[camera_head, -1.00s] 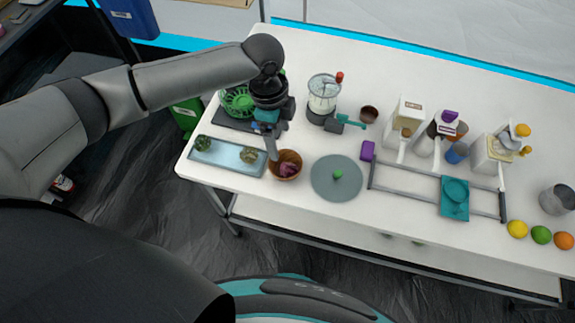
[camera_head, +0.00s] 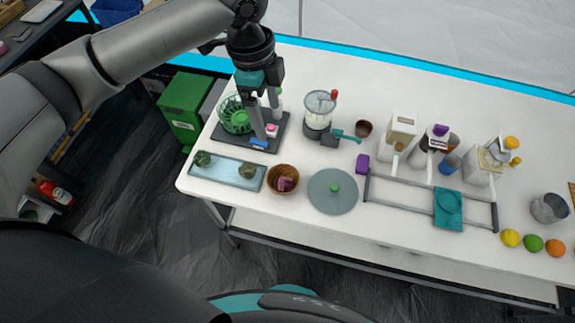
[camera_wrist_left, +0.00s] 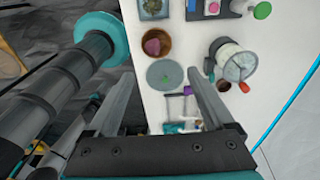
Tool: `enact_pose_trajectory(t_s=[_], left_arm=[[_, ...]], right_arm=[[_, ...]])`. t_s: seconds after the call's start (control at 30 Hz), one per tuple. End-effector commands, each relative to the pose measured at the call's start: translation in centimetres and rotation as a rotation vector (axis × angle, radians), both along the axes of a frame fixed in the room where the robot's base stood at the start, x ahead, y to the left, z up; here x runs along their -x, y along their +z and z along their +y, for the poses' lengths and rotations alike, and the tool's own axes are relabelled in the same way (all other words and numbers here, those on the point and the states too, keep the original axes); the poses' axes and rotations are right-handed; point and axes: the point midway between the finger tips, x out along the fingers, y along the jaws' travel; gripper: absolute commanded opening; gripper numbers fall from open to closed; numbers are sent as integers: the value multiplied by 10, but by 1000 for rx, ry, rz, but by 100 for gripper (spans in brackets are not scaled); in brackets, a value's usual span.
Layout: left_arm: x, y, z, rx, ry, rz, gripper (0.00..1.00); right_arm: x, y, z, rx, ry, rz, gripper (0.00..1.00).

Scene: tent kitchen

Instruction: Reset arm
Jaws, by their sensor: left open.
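My left arm reaches in from the left in the head view. Its gripper (camera_head: 269,127) points down above the dark mat at the left end of the white table. The jaws are open, with nothing between them. In the left wrist view the two fingers (camera_wrist_left: 158,64) stand wide apart, with the table beyond them. A wooden bowl (camera_head: 273,171) with a purple-pink item (camera_head: 286,184) in it stands nearer the front edge, clear of the gripper. My right gripper is not in view.
The dark mat (camera_head: 284,122) bears a green basket (camera_head: 236,112) and small items near the fingers. The table's back strip is clear.

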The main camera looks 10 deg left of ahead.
Motion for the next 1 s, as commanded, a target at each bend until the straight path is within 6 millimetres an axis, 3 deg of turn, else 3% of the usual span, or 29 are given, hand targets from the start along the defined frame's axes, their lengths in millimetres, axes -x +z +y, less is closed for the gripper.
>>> enact_pose_trajectory(t_s=[0.33, 0.73, 1.0], left_arm=[[3, -4, -5, 10, 1, -2, 86], [45, -48, -72, 186, 183, -64, 86], [73, -65, -88, 307, 477, -93, 86]], right_arm=[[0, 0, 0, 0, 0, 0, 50], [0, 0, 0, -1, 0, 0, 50], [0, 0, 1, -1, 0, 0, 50]])
